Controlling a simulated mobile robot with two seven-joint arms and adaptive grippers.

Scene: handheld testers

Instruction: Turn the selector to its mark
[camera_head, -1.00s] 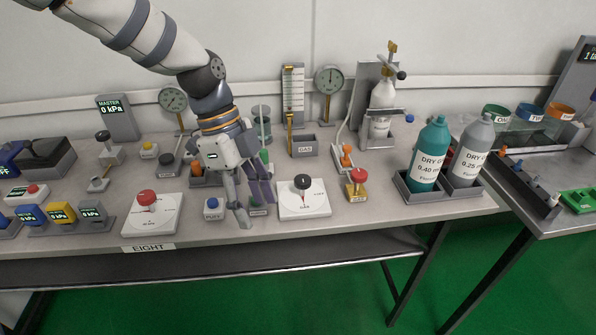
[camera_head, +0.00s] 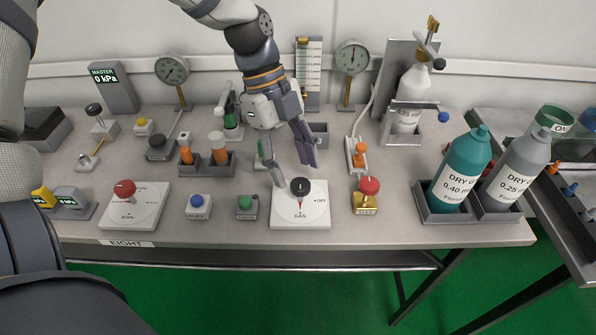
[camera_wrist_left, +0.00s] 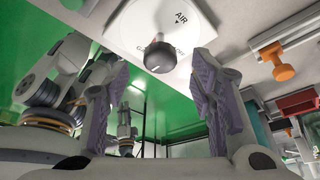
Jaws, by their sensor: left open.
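The selector is a black knob (camera_head: 300,188) on a white plate (camera_head: 316,217) marked GAS and OFF. Its red pointer faces the GAS label at the near edge. In the left wrist view the knob (camera_wrist_left: 160,55) stands just beyond my fingers, and its plate (camera_wrist_left: 128,22) also reads AIR. My left gripper (camera_head: 294,174) is open and empty, directly above and slightly behind the knob, its fingers spread to either side. It also shows in the left wrist view (camera_wrist_left: 162,95). Parts of my other arm appear at that view's left, its finger state unclear.
A red knob (camera_head: 125,188) on a white plate is at the left. Blue (camera_head: 197,202) and green (camera_head: 245,203) buttons stand left of the selector. A red-topped brass valve (camera_head: 368,190) stands close to its right. Bottles in a tray (camera_head: 429,207) stand further right.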

